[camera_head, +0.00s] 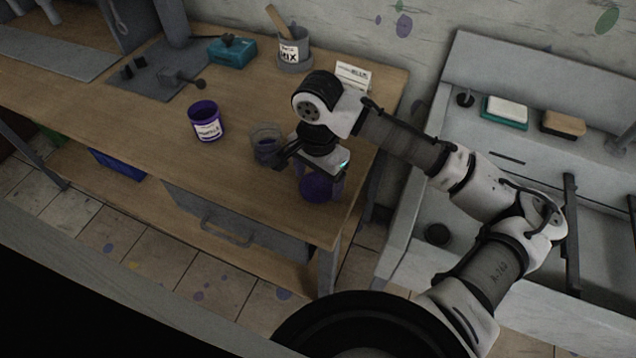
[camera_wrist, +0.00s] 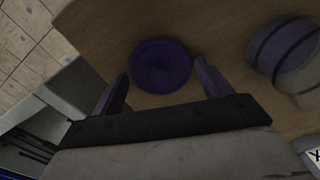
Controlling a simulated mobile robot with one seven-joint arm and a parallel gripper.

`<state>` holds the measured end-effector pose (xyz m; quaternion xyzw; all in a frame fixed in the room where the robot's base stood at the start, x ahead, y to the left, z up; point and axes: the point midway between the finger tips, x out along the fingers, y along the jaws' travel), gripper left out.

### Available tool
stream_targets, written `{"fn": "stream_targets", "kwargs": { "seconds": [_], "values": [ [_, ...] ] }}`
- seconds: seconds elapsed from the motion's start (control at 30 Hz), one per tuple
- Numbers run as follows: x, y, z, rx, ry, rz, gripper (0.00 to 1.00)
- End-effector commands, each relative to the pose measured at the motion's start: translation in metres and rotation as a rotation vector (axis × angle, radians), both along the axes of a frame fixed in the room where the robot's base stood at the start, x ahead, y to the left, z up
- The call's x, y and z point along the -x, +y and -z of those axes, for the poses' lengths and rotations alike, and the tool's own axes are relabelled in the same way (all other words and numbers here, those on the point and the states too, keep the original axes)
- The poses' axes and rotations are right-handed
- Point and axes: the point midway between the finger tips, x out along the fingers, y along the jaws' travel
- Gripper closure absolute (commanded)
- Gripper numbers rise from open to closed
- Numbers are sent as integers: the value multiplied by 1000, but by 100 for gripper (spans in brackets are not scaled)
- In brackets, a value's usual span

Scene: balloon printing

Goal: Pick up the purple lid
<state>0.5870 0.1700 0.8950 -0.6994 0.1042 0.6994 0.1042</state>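The purple lid (camera_wrist: 161,66) is a round, dark purple disc lying on the wooden table. In the head view the purple lid (camera_head: 315,187) is below my gripper, near the table's front right corner, partly covered by the gripper. My gripper (camera_wrist: 160,88) is open, its two fingers apart with the lid between and just beyond their tips in the wrist view. In the head view my gripper (camera_head: 322,178) points down over the lid. Whether the fingers touch it cannot be told.
A clear jar with purple contents (camera_head: 266,145) stands close to the left of my gripper. A purple-labelled paint pot (camera_head: 206,121) stands further left. A grey mix pot (camera_head: 293,52) and a white card (camera_head: 353,75) are behind. A sink unit (camera_head: 400,235) is right of the table.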

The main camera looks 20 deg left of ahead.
Motion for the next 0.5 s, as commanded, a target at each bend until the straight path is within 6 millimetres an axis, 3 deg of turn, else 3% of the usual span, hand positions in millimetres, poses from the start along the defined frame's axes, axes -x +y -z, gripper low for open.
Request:
{"fn": "stream_targets", "kwargs": {
  "seconds": [0.03, 0.17, 0.33, 0.5],
  "values": [
    [0, 0, 0, 0, 0, 0, 29],
    [0, 0, 0, 0, 0, 0, 46],
    [0, 0, 0, 0, 0, 0, 52],
    [0, 0, 0, 1, 1, 0, 52]
  ]
}}
